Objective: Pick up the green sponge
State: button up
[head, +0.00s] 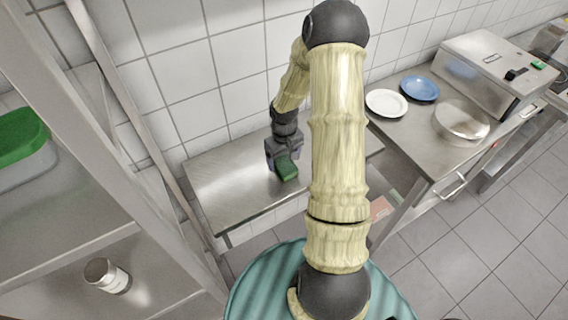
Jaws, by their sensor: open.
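The green sponge (287,172) is a small dark green block on the low steel table (222,190) against the tiled wall. My gripper (283,165) is at the sponge, pointing down, with its dark fingers over the sponge's far end. The gripper is open. The near end of the sponge shows in front of it; the far end is hidden by the gripper. I cannot tell whether the fingers touch the sponge.
A steel counter to the right holds a white plate (387,103), a blue plate (420,88), a round pan (461,121) and a steel appliance (497,70). Shelving at left holds a green-lidded container (22,140) and a jar (107,276). The table's left part is clear.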

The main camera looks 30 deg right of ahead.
notch_tip(320, 180, down, 2)
dwell(0.5)
jog(key=c, duration=1)
